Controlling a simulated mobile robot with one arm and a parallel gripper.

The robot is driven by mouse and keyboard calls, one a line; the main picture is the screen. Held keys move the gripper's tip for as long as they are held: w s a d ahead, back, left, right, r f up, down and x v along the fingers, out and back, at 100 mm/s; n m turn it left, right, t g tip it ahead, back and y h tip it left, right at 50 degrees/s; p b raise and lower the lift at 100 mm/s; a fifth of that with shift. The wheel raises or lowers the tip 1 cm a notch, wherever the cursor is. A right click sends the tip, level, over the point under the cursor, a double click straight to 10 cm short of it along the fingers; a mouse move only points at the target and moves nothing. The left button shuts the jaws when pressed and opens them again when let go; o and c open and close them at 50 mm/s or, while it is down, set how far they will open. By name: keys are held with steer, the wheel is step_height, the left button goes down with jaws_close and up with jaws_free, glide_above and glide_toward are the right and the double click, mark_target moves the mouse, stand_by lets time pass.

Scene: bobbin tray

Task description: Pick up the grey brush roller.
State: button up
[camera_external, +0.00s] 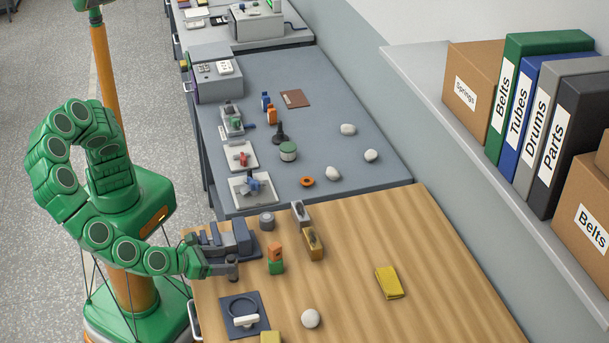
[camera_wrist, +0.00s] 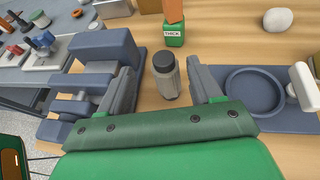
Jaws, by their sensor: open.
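The grey brush roller (camera_wrist: 167,76) is a small dark grey cylinder with a darker top, standing upright on the wooden table. In the wrist view it lies between the two fingers of my gripper (camera_wrist: 161,72), with a gap on each side. My gripper is open and empty. In the external view, my gripper (camera_external: 221,264) is low at the table's left side, and the roller (camera_external: 232,266) shows at its fingers, partly hidden by them.
A blue-grey fixture (camera_wrist: 105,48) stands close to my left finger. A blue tray (camera_wrist: 238,116) with a round recess lies by my right finger. Beyond the roller stands a green block (camera_wrist: 174,37) marked THICK with an orange piece on top. The table's right side (camera_external: 440,270) is mostly clear.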

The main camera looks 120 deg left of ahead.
steer(key=shift+d+f+x, duration=0.15)
steer(key=shift+x, duration=0.8)
steer(key=shift+d+f+x, duration=0.1)
steer(key=shift+f+x, duration=0.05)
steer(key=shift+x, duration=1.65)
steer(key=shift+w+d, duration=0.1)
steer(key=shift+d, duration=0.05)
steer(key=c, duration=1)
steer(key=shift+r, duration=0.1)
steer(key=shift+c, duration=0.2)
